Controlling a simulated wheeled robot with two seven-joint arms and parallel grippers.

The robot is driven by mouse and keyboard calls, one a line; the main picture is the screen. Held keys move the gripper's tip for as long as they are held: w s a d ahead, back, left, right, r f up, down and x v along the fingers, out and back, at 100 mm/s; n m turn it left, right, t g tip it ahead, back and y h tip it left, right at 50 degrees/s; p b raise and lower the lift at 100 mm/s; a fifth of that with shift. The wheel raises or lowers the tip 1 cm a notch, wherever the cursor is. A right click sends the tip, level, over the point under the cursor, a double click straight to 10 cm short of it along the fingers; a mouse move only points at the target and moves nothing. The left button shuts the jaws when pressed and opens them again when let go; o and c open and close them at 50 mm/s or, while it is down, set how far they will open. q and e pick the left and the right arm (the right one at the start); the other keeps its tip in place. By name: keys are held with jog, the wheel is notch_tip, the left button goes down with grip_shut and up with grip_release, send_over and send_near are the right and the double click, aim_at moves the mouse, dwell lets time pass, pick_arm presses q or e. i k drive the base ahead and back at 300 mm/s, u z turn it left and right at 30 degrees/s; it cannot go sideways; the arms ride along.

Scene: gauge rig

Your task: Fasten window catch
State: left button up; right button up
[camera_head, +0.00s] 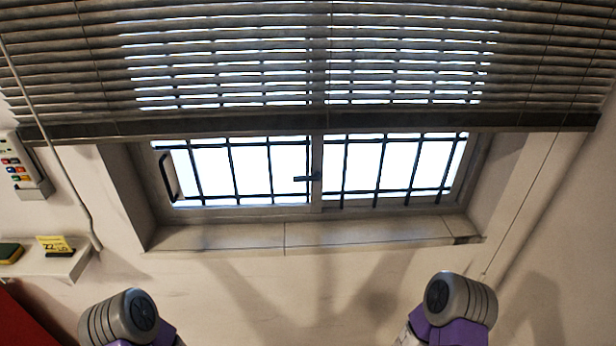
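The window (285,211) is set in a recess, and its lower part shows below a lowered blind. A small dark catch (305,178) sits on the middle upright between the two panes and points left, roughly level. A dark D-shaped handle (167,177) is on the left side of the window frame. I cannot tell whether the sashes are fully closed. Only rounded grey and purple links of my two arms show at the bottom edge. Neither of my grippers is in view, and nothing of mine touches the window.
The slatted blind (310,60) hangs over the upper window. Its cord (62,160) hangs at the left, near a wall-mounted remote (22,165) and a small shelf (50,264) with a yellow card (55,245). The window sill (350,233) is mostly clear.

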aim_at(317, 176)
jog(key=z, duration=0.15)
jog(key=i, duration=1.05)
jog(key=u, duration=0.65)
